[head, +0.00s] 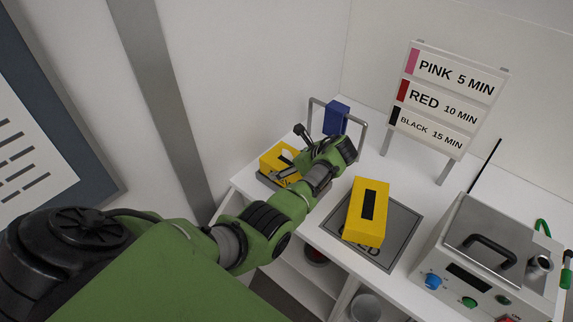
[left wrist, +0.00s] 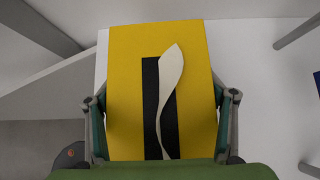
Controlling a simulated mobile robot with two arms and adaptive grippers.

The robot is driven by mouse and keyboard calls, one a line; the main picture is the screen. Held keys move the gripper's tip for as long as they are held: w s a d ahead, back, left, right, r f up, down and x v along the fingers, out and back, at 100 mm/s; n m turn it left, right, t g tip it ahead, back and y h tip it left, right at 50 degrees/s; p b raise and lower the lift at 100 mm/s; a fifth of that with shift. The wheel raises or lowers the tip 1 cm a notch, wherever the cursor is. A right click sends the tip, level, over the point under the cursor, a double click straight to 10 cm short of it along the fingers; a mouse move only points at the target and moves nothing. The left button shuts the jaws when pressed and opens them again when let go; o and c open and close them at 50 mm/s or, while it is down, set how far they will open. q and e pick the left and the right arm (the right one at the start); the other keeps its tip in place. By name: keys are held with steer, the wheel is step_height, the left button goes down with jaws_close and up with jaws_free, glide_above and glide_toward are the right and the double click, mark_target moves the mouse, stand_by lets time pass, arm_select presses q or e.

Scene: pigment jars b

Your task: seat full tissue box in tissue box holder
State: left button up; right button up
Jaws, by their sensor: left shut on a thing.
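A yellow tissue box (head: 270,160) with a white tissue standing out of its black slot is at the table's left edge. It fills the middle of the left wrist view (left wrist: 125,60). My left gripper (left wrist: 162,105) is shut on this box, with a finger on each long side; in the head view the gripper (head: 287,171) is partly over the box. A dark low edge (head: 266,181), perhaps the holder, shows below the box. I cannot tell whether the box rests in it or is above it. My right gripper is not in view.
Another yellow box (head: 365,228), with no tissue showing, lies on a grey lettered mat (head: 404,228). Behind my gripper are a blue block (head: 336,117) and a metal frame (head: 362,138). A timing sign (head: 445,95) and a lab bath (head: 490,260) stand to the right.

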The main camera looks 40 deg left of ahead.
arm_select(q)
steer(key=shift+f+b, duration=0.55)
steer(key=shift+f, duration=0.25)
steer(key=o, duration=1.9)
steer(key=v, duration=1.2)
steer(key=shift+f, duration=0.2)
